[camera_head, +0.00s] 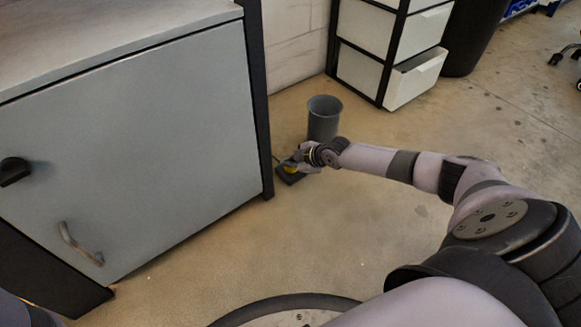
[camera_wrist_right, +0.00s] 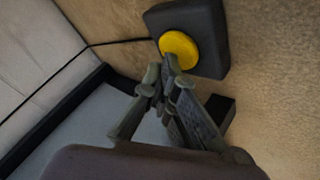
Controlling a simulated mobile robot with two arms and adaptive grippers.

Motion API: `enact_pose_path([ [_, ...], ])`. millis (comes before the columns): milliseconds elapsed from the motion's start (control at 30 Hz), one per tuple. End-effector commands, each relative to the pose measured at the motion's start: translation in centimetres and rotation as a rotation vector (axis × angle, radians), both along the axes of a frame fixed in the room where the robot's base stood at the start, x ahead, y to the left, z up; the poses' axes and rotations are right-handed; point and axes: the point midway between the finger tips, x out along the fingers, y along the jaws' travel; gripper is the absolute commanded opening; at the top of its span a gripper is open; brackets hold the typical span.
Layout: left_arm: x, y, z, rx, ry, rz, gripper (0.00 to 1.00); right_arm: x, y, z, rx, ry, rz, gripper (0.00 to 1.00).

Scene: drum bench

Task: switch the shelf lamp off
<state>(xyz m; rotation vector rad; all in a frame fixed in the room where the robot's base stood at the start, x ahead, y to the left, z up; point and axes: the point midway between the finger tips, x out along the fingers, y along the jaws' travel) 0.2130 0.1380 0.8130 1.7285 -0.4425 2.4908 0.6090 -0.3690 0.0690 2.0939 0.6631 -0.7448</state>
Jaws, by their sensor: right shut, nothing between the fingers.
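A dark switch box (camera_head: 287,179) with a round yellow button lies on the floor beside the cabinet's black corner post. In the right wrist view the yellow button (camera_wrist_right: 180,46) and its dark box (camera_wrist_right: 211,24) are clear, with a thin black cable (camera_wrist_right: 118,42) leading off left. My right gripper (camera_head: 288,163) is shut and empty, low at the box. In the right wrist view the fingertips (camera_wrist_right: 172,68) overlap the button's lower edge; I cannot tell whether they touch it. No lamp is in view. My left gripper is not in view.
A grey cabinet (camera_head: 140,140) with a handle and a black knob stands at left. A grey bin (camera_head: 323,118) stands just behind my right gripper. A drawer unit (camera_head: 385,55) with one drawer pulled out is at the back. The floor at front and right is open.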

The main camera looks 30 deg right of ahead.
Motion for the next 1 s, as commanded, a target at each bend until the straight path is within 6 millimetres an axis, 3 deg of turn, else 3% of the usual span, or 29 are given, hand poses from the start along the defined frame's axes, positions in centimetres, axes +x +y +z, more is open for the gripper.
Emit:
enact_pose_path([
  [367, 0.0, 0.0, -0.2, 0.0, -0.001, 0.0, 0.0, 0.0, 0.0, -0.2, 0.0, 0.001, 0.001, 0.0],
  [733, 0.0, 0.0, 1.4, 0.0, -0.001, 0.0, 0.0, 0.0, 0.0, 1.6, 0.0, 0.0, 0.0, 0.0],
  [1000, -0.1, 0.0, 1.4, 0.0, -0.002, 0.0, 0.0, 0.0, 0.0, 1.6, 0.0, 0.0, 0.0, 0.0],
])
